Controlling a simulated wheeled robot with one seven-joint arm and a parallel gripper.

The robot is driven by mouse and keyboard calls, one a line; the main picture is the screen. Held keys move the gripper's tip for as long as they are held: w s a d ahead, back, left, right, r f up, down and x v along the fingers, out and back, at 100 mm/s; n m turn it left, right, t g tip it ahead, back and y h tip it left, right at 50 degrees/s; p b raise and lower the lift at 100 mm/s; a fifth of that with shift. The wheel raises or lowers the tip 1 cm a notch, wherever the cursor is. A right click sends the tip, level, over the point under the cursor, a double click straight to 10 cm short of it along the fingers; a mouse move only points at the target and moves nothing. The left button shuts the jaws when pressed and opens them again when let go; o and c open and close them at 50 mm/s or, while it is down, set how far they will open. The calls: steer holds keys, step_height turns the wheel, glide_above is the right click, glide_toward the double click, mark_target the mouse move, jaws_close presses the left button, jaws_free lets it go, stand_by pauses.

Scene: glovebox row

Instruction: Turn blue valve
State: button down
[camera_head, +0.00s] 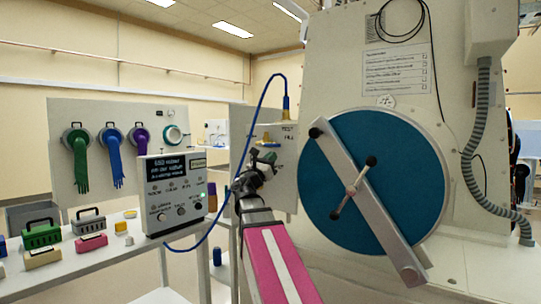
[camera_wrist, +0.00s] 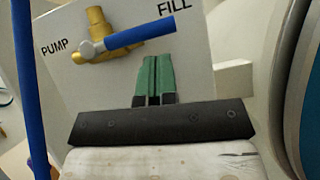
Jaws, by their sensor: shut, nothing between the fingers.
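The blue valve (camera_wrist: 139,35) has a brass body (camera_wrist: 97,22) and a blue lever on a pale panel (camera_wrist: 195,80). In the wrist view its lever points right and slightly up, toward the FILL label, with the PUMP label at left. My gripper (camera_wrist: 157,58) has green fingers pressed together with nothing between them. The fingertips appear just below the lever; I cannot tell whether they touch it. In the head view my gripper (camera_head: 267,155) is in front of the panel, and my arm hides part of it.
A blue hose (camera_head: 252,112) loops from the panel's brass fitting (camera_head: 286,115) down to a control box (camera_head: 174,192) at left. A large blue round door (camera_head: 398,150) with a diagonal bar stands close at right. A white table (camera_head: 90,262) holds several small cases.

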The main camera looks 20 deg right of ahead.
steer(key=d+f+v, duration=0.1)
steer(key=v, duration=1)
steer(key=shift+s+a+f, duration=0.15)
steer(key=shift+a+f, duration=0.1)
steer(key=shift+f, duration=0.1)
steer(key=d+f+m+g+y, duration=0.25)
steer(key=f+m+y, duration=0.25)
steer(key=f, duration=1)
steer(key=d+f+m+g+y, duration=0.1)
steer(key=f+m+g+y, duration=0.4)
steer(key=f, duration=1)
steer(key=s+a+f+m+g+y, duration=0.1)
steer(key=s+a+f+m+y, duration=0.2)
steer(key=f, duration=0.5)
steer(key=s+a+f+m+g+y, duration=0.2)
steer(key=s+a+f+m+y, duration=0.1)
steer(key=f, duration=0.5)
steer(key=s+a+f+m+g+y, duration=0.2)
steer(key=a+f+m+y, duration=0.3)
steer(key=f, duration=0.4)
steer(key=shift+s+a+m, duration=0.6)
steer(key=shift+a+m, duration=0.2)
steer(key=shift+a, duration=0.1)
